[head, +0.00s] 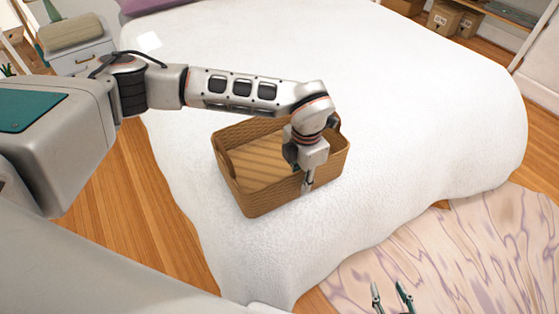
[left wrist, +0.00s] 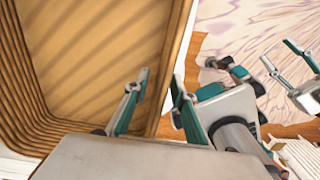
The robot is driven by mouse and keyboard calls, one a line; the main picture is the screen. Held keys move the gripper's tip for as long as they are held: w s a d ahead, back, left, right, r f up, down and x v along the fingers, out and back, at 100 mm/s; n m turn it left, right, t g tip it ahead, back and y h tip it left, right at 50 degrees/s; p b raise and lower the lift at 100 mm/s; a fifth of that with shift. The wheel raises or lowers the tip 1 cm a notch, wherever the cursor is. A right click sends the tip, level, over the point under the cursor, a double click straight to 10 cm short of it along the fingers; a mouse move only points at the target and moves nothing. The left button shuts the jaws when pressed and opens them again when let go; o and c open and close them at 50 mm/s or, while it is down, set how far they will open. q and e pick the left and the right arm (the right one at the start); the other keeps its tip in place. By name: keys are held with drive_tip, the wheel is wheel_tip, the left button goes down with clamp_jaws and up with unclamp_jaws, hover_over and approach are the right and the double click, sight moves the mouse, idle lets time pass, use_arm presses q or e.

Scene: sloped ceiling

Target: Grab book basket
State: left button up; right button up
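The book basket (head: 265,201) is a tan woven open box resting on the white bed, and it looks empty. My left gripper (head: 306,180) is down at its near right wall. In the left wrist view, the left gripper (left wrist: 160,85) has its fingers apart, one inside the basket and one outside, with the wall (left wrist: 174,52) between them. I see no clear grip on the wall. Part of the basket's right side is hidden by my left arm in the head view. My right gripper (head: 391,297) is open and empty, low over the rug.
The white bed (head: 430,100) has free room around the basket. A marbled rug (head: 450,250) lies on the wooden floor in front. A nightstand (head: 82,58) stands at the back left, and cardboard boxes (head: 443,18) sit at the back right.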

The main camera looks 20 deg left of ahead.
use_arm(q)
drive_tip(key=shift+f, duration=0.15)
clamp_jaws()
drive_tip(key=shift+r, duration=0.2)
